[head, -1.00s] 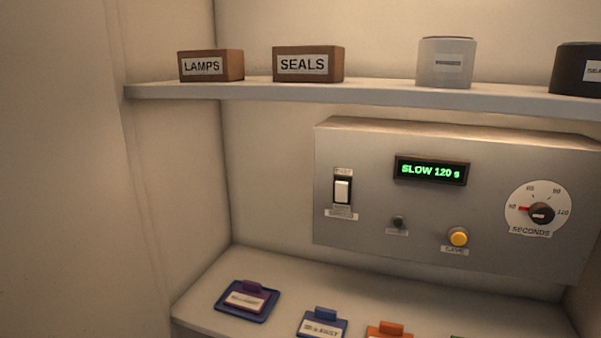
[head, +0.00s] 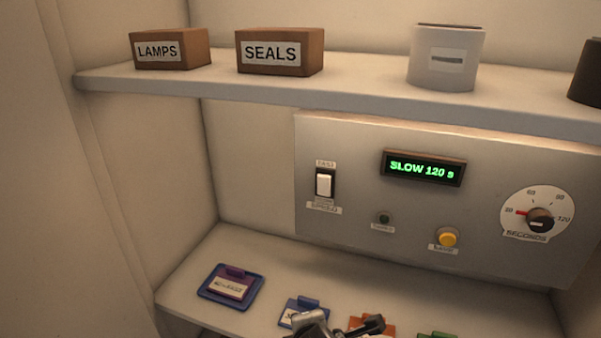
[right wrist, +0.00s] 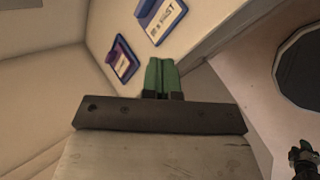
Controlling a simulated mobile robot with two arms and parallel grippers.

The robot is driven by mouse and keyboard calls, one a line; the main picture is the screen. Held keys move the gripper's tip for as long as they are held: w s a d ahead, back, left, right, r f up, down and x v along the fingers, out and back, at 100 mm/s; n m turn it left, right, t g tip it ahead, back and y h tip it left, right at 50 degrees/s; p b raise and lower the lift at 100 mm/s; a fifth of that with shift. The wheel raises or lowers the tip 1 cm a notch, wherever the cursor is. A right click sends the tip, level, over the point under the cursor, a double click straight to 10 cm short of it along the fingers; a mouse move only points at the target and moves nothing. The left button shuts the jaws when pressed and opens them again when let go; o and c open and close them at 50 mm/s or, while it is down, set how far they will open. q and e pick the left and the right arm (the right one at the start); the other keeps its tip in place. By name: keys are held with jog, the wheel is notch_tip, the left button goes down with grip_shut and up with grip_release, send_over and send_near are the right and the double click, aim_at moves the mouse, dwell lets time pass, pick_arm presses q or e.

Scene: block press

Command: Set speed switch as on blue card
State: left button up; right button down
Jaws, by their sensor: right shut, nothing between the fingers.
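The speed switch (head: 324,185) is a white rocker in a black frame on the grey panel, with FAST above it and SPEED below. I cannot tell for certain which way it is tipped. The display (head: 424,168) reads SLOW 120 s in green. The blue card (head: 291,313) stands on the lower shelf, partly hidden by my arm in the head view. In the right wrist view the blue card (right wrist: 165,20) shows the word FAST; its number is unclear. My right gripper (right wrist: 162,62) has green fingers, shut and empty, below the cards in that picture.
A purple card on a blue tray (head: 207,293), an orange card (head: 385,331) and a green card (head: 437,336) are on the lower shelf. The panel also has a yellow button (head: 447,238) and a seconds dial (head: 540,219). An upper shelf (head: 350,92) overhangs the panel.

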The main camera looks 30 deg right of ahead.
aim_at(323, 177)
jog(key=w+r+n+t+h, duration=0.1)
jog(key=r+n+h, duration=0.1)
jog(key=r+n, duration=0.2)
jog(key=w+r+n+t+h, duration=0.1)
jog(key=w+r+n+h, duration=0.1)
jog(key=r, duration=0.8)
jog(key=w+r+n+t+h, duration=0.1)
jog(key=w+r+n+h, duration=0.1)
jog(key=r+n, duration=0.3)
notch_tip(323, 177, up, 3)
jog(key=shift+w+f+n+h, duration=0.1)
jog(key=shift+w+n+h, duration=0.25)
jog(key=shift+h, duration=0.55)
jog(key=shift+d, duration=0.15)
jog(key=p+x, duration=0.1)
jog(key=x, duration=0.3)
jog(key=p+x, duration=0.2)
jog(key=x, duration=0.3)
jog(key=r+p+x, duration=0.1)
jog(key=x, duration=0.3)
jog(key=shift+w+d, duration=0.25)
jog(key=shift+d, duration=0.1)
jog(key=shift+r, duration=0.1)
jog(key=shift+w+d+r, duration=0.2)
jog(key=shift+w+d, duration=0.05)
jog(key=shift+d, duration=0.05)
